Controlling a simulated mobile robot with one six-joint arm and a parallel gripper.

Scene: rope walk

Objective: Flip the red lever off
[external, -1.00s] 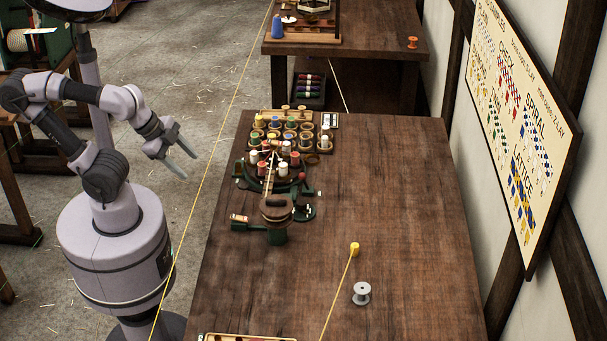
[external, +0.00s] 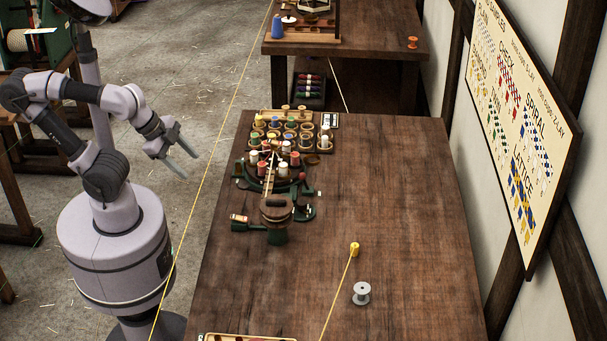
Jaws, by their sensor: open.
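A green and dark braiding machine (external: 277,236) stands on the long wooden table, with several coloured bobbins on its round top. A small red knob (external: 301,176) shows at the right side of this machine. It may be the end of the red lever, but it is too small to tell its position or its shaft. My gripper (external: 190,165) is open and empty. It is in the air left of the table, well apart from the machine, with its fingers pointing down and right.
A rack of bobbins (external: 306,128) stands just behind the machine. A yellow line runs to a yellow peg (external: 354,249), near a grey spool (external: 362,293). Another yellow line (external: 219,130) crosses between my arm and the table. The table's right half (external: 410,190) is clear.

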